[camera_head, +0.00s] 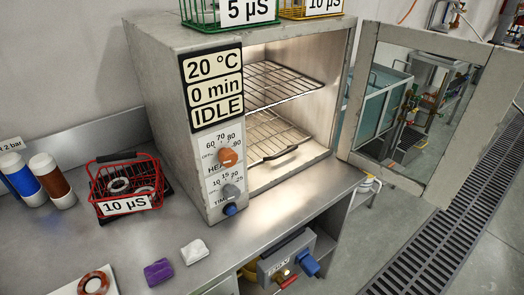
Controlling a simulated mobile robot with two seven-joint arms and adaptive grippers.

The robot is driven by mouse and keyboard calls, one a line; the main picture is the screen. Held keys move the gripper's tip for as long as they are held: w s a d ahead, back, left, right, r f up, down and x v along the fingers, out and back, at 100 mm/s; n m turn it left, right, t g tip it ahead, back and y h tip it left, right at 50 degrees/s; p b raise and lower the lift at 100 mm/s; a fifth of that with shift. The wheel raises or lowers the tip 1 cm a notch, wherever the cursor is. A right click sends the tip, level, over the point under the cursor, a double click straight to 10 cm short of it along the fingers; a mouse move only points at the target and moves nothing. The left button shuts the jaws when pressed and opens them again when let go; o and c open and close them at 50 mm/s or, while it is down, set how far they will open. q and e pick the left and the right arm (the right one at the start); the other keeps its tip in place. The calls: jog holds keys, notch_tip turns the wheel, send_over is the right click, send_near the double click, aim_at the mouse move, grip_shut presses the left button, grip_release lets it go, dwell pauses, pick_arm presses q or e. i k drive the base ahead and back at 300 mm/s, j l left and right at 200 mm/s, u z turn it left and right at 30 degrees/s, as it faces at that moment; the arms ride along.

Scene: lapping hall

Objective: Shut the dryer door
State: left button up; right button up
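The dryer (180,65) is a grey metal cabinet on the bench, with a panel reading 20 °C, 0 min and IDLE. Its door (440,45) stands wide open to the right, hinged at the cabinet's right edge, with a framed window in it. The lit inside holds two wire racks (272,137); a dark curved handle-like piece shows at the front of the lower one. An orange knob (228,157) and a grey knob (231,191) sit on the front panel. Neither of my grippers is in view.
A red wire basket (128,185) labelled 10 µS stands left of the dryer. Green (200,14) and yellow (310,9) baskets stand on top. Purple (158,272) and white (195,251) blocks lie on the bench (95,237). A floor grating (445,235) runs at right, beyond the door.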

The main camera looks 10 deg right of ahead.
aim_at(502, 78)
jog(key=k+j+u, duration=0.1)
jog(key=k, duration=1.1)
jog(key=u, duration=0.4)
jog(key=l+u, duration=0.15)
jog(key=u, duration=0.65)
jog(key=l+u, duration=0.1)
jog(key=u, duration=0.25)
jog(key=k+l, duration=0.1)
jog(key=l, duration=1.15)
jog(key=k+l, duration=0.15)
jog(key=l, duration=1.05)
jog(key=k+l, duration=0.15)
jog(key=l, duration=1.1)
jog(key=k+l+u, duration=0.1)
jog(key=l, duration=0.5)
jog(key=k+l, duration=0.15)
jog(key=l, duration=0.45)
